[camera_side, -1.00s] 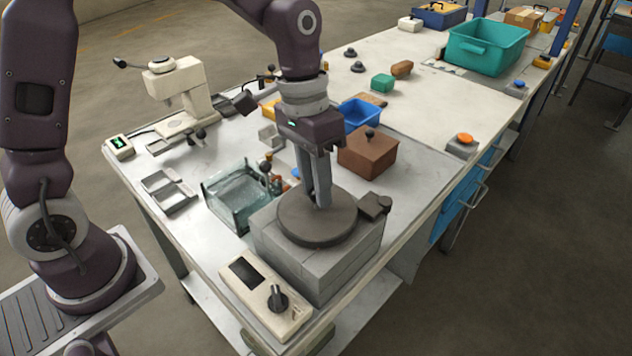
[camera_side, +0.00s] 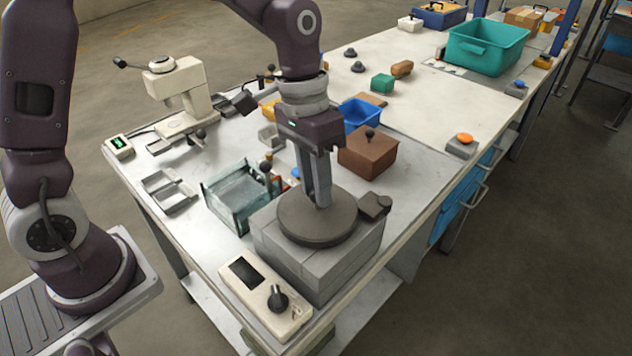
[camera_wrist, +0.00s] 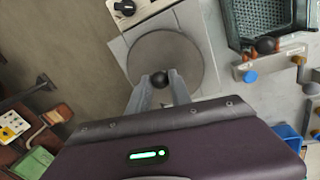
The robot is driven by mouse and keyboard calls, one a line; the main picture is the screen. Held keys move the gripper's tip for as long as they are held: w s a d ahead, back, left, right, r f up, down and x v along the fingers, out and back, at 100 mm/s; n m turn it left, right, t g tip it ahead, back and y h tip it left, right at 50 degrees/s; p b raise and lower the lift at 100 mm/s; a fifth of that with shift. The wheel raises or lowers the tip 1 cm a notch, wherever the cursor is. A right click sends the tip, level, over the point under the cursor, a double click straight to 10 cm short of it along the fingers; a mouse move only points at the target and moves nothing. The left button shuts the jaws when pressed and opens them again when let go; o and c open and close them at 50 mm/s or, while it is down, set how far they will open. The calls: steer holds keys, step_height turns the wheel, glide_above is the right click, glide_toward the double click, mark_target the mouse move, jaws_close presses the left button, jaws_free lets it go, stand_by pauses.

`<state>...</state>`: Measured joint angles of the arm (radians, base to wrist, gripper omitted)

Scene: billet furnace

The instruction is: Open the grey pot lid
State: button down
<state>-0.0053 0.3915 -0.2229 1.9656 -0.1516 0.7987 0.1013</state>
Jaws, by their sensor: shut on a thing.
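The grey pot lid (camera_side: 298,219) is a round dark-grey disc lying flat on top of the grey block-shaped furnace (camera_side: 285,258). It also shows in the wrist view (camera_wrist: 178,62). My gripper (camera_side: 319,198) points down at the lid. In the wrist view my gripper (camera_wrist: 160,84) has its fingers on either side of a dark round knob (camera_wrist: 160,80) at the lid's near edge. The fingers are shut on this knob. The side view hides the knob behind the fingers. A small dark block (camera_side: 374,206) sits at the lid's right edge.
A control box with a knob (camera_side: 265,298) stands in front of the furnace. A glass-walled tank (camera_side: 240,195) stands to its left. A brown box with a knob (camera_side: 368,152) and a blue bin (camera_side: 360,113) stand behind. The table's right edge is close.

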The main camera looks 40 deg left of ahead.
steer(key=shift+w, duration=0.1)
stand_by(0.3)
steer(key=shift+w+a+m, duration=0.45)
steer(key=shift+a+m, duration=0.1)
steer(key=shift+m, duration=0.15)
steer(key=w+a+m, duration=0.1)
steer(key=w+m, duration=0.2)
steer(key=w+a+m+g, duration=0.1)
steer(key=m, duration=0.1)
steer(key=shift+w+a+y, duration=0.3)
steer(key=shift+w+a, duration=0.05)
steer(key=shift+w, duration=0.05)
steer(key=w+m+y, duration=0.1)
steer(key=w+m, duration=0.7)
steer(key=shift+w+d+m+g, duration=0.2)
steer(key=shift+d+m+g, duration=0.1)
steer(key=shift+m+g, duration=0.1)
steer(key=c, duration=1.2)
jaws_free()
